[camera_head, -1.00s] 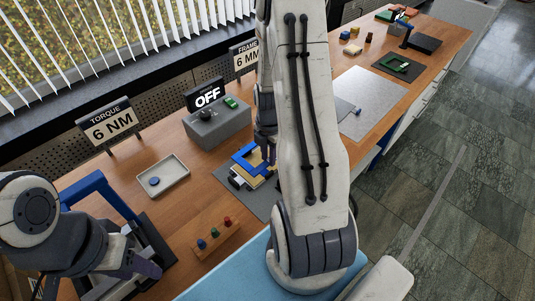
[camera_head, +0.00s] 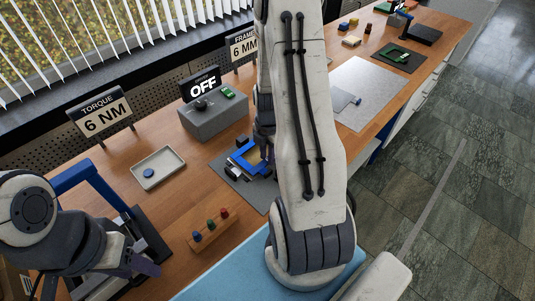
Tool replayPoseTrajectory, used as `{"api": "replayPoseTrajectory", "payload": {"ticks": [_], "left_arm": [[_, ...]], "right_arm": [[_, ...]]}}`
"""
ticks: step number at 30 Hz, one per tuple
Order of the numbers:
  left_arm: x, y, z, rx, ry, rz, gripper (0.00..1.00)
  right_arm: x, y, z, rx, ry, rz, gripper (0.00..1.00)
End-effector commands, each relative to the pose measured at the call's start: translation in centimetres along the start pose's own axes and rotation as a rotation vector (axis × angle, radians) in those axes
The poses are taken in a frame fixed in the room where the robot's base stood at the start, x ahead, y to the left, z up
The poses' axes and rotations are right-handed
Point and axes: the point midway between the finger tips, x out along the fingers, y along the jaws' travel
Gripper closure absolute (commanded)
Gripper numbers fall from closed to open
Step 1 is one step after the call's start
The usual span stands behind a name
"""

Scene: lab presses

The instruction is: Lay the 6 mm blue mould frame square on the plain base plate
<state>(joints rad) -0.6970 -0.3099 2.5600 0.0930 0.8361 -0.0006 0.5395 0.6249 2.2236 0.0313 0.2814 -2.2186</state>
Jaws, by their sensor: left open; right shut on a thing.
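The blue mould frame (camera_head: 238,161) is in the head view, above or on a small stack on a dark grey mat (camera_head: 243,188). My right gripper (camera_head: 267,156) is shut on the frame at its right side. A tan surface shows inside and beside the frame. I cannot tell whether the frame touches what is below it, or pick out the plain base plate for sure, because my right arm hides the right part. My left gripper (camera_head: 146,268) is open and empty at the lower left, beside the blue-framed press (camera_head: 93,178).
A tray (camera_head: 158,172) with a blue disc and a rack (camera_head: 212,233) of coloured pegs stand left of the mat. A grey control box (camera_head: 215,117) reading OFF is behind. A pale sheet (camera_head: 368,90) and a green frame (camera_head: 398,55) lie farther right.

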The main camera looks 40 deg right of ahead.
Motion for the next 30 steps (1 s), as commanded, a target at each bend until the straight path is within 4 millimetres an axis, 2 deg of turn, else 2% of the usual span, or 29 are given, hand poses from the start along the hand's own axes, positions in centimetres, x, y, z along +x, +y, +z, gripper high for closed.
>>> {"api": "replayPoseTrajectory", "payload": {"ticks": [30], "left_arm": [[0.0, 0.0, 0.0, 0.0, 0.0, 0.0, 0.5]], "right_arm": [[0.15, 0.81, -0.02, 0.0, 0.0, 0.0, 1.0]]}}
